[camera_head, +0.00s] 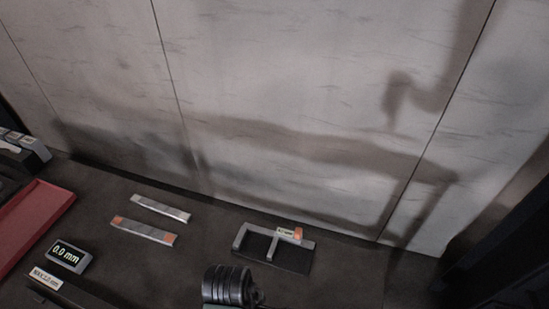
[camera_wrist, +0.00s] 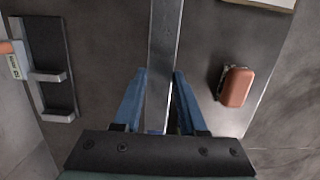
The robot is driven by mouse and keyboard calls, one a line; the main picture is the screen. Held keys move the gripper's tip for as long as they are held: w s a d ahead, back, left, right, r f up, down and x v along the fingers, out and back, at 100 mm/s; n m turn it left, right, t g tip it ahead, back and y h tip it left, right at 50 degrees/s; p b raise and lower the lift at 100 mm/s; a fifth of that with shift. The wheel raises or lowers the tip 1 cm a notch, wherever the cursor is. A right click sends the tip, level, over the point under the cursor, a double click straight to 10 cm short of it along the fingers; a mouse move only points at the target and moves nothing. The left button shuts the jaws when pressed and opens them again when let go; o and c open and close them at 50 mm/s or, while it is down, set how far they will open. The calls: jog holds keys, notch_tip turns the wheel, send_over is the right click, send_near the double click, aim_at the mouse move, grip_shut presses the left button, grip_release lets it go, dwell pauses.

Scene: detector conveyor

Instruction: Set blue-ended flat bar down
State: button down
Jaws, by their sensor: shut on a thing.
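My gripper (camera_wrist: 160,76) has two blue fingers, closed on a long silver flat bar (camera_wrist: 164,40) in the wrist view. The bar runs from the top edge of the picture down between the fingers. A small bluish patch shows at its lower end, near the palm; its far end is out of view. Whether the bar touches the surface below is not clear. In the head view a dark ribbed part of my arm (camera_head: 226,285) shows at the bottom edge; the fingers and held bar are hidden there.
A dark fixture with grey brackets (camera_head: 272,250) stands right of centre; it also shows in the wrist view (camera_wrist: 52,75). A plain bar (camera_head: 160,208) and an orange-ended bar (camera_head: 145,231) lie left of it. A 0.0 mm display (camera_head: 67,256) and red tray (camera_head: 33,222) are farther left.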

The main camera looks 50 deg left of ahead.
jog(key=shift+a+f, duration=0.1)
jog(key=shift+f, duration=4.85)
jog(key=shift+f, duration=0.15)
jog(key=shift+c, duration=2.3)
grip_release()
